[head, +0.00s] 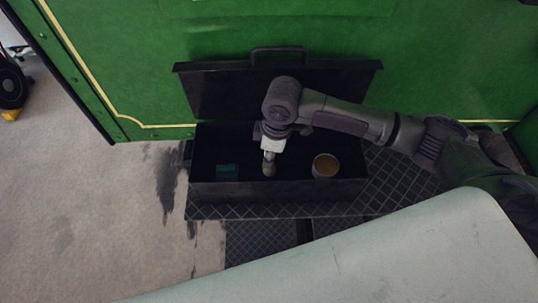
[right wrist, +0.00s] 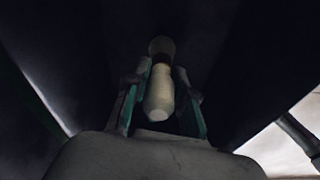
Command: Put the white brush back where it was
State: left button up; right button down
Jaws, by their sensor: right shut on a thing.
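The white brush (right wrist: 159,92) is between the two fingers of my right gripper (right wrist: 161,98) in the right wrist view, its pale handle end towards the camera and a darker rounded part beyond. In the head view my right gripper (head: 270,150) points down into the open black box (head: 225,191), with the brush (head: 268,167) hanging below it over the box's middle. Whether the brush touches the box floor I cannot tell. My left gripper is out of view.
A tin with brown contents (head: 326,165) stands in the box to the right, and a dark teal block (head: 227,171) lies to the left. The raised lid (head: 215,92) leans by the green tram side (head: 130,60). A pale surface (head: 370,255) is in front.

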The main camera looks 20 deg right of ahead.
jog(key=shift+s+f, duration=0.1)
jog(key=shift+f, duration=0.25)
jog(key=shift+f, duration=0.1)
jog(key=c, duration=1)
grip_release()
jog(key=shift+o, duration=0.2)
notch_tip(320, 180, up, 12)
jog(key=d+b, duration=0.1)
jog(key=shift+s+d, duration=0.2)
jog(key=shift+s, duration=0.1)
